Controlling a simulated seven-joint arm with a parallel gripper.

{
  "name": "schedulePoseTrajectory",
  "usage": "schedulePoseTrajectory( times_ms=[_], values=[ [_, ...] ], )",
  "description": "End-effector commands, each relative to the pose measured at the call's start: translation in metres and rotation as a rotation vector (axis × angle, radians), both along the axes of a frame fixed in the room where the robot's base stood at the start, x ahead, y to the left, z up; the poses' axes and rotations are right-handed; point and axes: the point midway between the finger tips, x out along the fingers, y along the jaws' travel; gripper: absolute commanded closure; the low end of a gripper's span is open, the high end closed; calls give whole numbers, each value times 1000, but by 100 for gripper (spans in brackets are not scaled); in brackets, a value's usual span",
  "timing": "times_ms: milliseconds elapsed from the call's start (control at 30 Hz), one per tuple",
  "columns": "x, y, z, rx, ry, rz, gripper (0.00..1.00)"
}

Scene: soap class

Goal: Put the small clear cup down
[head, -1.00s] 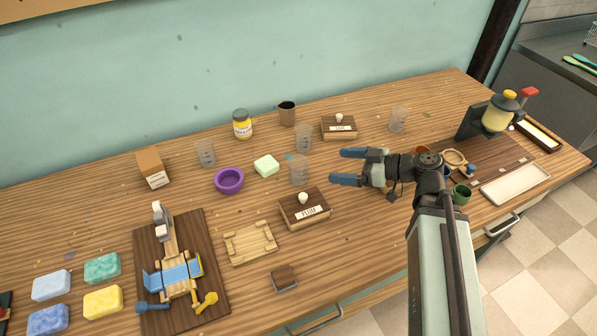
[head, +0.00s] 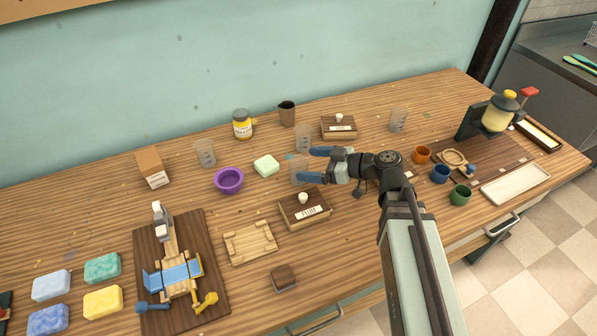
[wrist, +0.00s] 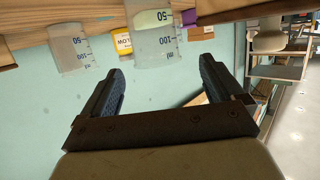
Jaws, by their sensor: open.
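Several small clear measuring cups stand upright on the wooden table.
The PLUM box (head: 305,212) stands close in front of the cup. A soap block (head: 266,165), a purple bowl (head: 229,180), a yellow jar (head: 242,124), a dark pitcher (head: 287,113) and a second lidded box (head: 339,127) stand around. Coloured cups (head: 440,174) are at the right.

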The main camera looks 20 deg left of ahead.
Motion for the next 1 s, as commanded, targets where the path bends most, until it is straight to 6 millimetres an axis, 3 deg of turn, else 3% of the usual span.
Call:
schedulePoseTrajectory(
  times_ms=[367,633,1000],
  values=[
    [3,41,-16,0,1,2,6],
    [3,44,-16,0,0,1,6],
    [3,44,-16,0,0,1,40]
  ],
)
